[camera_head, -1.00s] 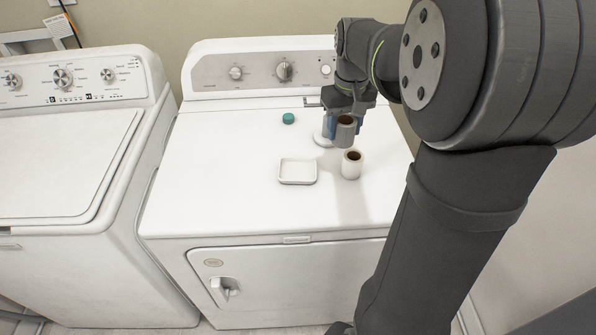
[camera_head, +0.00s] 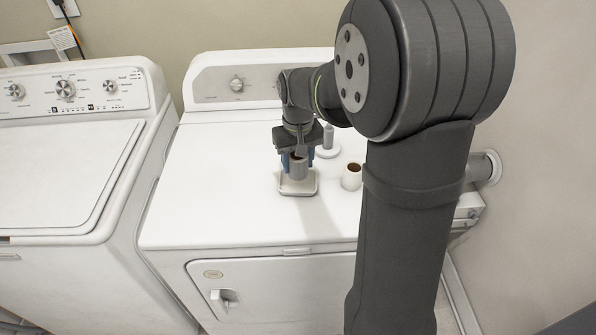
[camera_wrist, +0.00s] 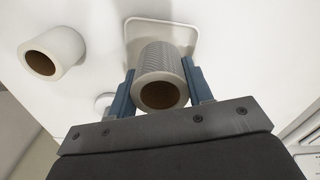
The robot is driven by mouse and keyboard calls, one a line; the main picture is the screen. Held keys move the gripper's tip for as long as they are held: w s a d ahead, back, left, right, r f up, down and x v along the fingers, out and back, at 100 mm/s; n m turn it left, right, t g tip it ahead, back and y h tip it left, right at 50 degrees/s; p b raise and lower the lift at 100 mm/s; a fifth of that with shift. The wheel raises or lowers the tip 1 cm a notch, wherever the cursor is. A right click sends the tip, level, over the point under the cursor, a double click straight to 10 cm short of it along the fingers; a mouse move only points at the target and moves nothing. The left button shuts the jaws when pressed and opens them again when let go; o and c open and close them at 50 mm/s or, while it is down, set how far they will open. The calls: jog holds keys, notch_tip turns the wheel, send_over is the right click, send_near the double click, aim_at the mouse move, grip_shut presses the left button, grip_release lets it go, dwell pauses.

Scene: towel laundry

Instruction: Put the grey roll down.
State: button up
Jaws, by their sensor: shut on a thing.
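My gripper (camera_head: 297,166) is shut on the grey roll (camera_head: 299,170), with one blue finger on each side of it. The roll is upright, over the small white square tray (camera_head: 298,192) on the dryer top. In the wrist view the grey roll (camera_wrist: 160,75) shows its brown core, and the tray rim (camera_wrist: 160,19) shows behind it. I cannot tell whether the roll's bottom touches the tray.
A white roll (camera_head: 352,177) stands on the dryer top (camera_head: 210,200) to the right of the tray. A white holder with a short post (camera_head: 328,142) stands behind. The dryer top left of the tray is clear. A washer (camera_head: 60,180) stands at the left.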

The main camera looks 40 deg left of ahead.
jog(key=shift+f, duration=1.95)
jog(key=shift+f, duration=0.2)
jog(key=o, duration=1)
notch_tip(320, 180, up, 12)
jog(key=shift+r, duration=0.25)
jog(key=shift+f, duration=0.1)
jog(key=shift+f, duration=4)
